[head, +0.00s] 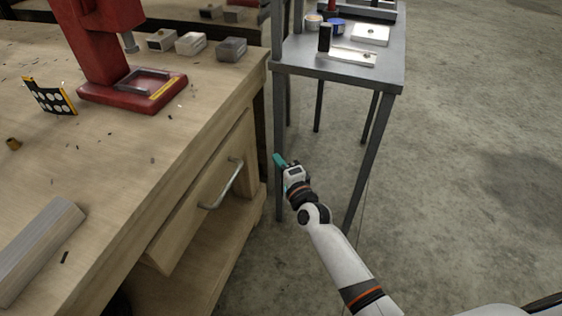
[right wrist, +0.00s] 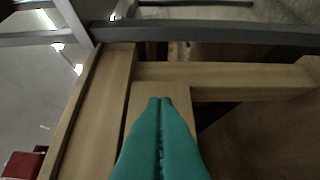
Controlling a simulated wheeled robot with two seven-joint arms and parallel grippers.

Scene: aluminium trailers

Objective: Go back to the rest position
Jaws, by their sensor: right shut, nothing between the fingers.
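My right gripper (head: 279,160) has teal fingers and sits at the end of the white right arm, in the gap between the wooden workbench (head: 205,131) and the grey metal table (head: 385,76). Its fingers are shut with nothing between them. The right wrist view shows the teal fingers (right wrist: 160,103) pressed together in front of wooden bench parts (right wrist: 235,73). I cannot tell whether they touch the wood. My left gripper does not show in either view.
A drawer with a metal handle (head: 222,184) is in the bench front, partly pulled out. A red press (head: 130,88) and a metal bar (head: 38,245) are on the bench. Small items, including a black cylinder (head: 324,38), stand on the metal table. Open concrete floor (head: 470,150) lies to the right.

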